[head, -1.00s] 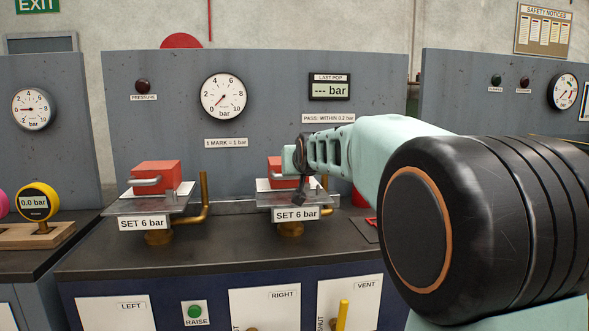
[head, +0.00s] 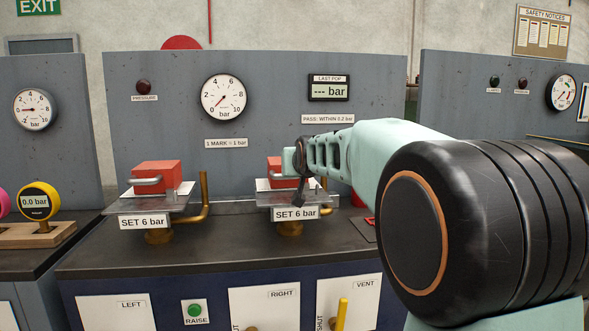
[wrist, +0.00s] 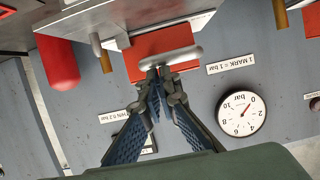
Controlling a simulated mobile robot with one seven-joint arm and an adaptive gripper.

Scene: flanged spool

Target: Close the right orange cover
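The right orange cover (head: 274,166) is a box-like block with a grey bar handle, above the plate labelled SET 6 bar (head: 296,214). My arm partly hides it in the head view. In the wrist view, which is upside down, the cover (wrist: 165,41) and its handle (wrist: 171,58) lie just beyond my fingertips. My gripper (wrist: 160,73) has its fingertips together at the handle's left part; I cannot tell whether they touch it. In the head view my gripper (head: 299,202) points down in front of the cover. The left orange cover (head: 157,174) stands on its own plate.
Brass pipes (head: 205,200) rise beside the plates. The gauge panel (head: 150,130) stands close behind. A red cylinder (wrist: 57,62) is near the cover in the wrist view. The dark bench top (head: 110,262) is clear in front of the left fixture.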

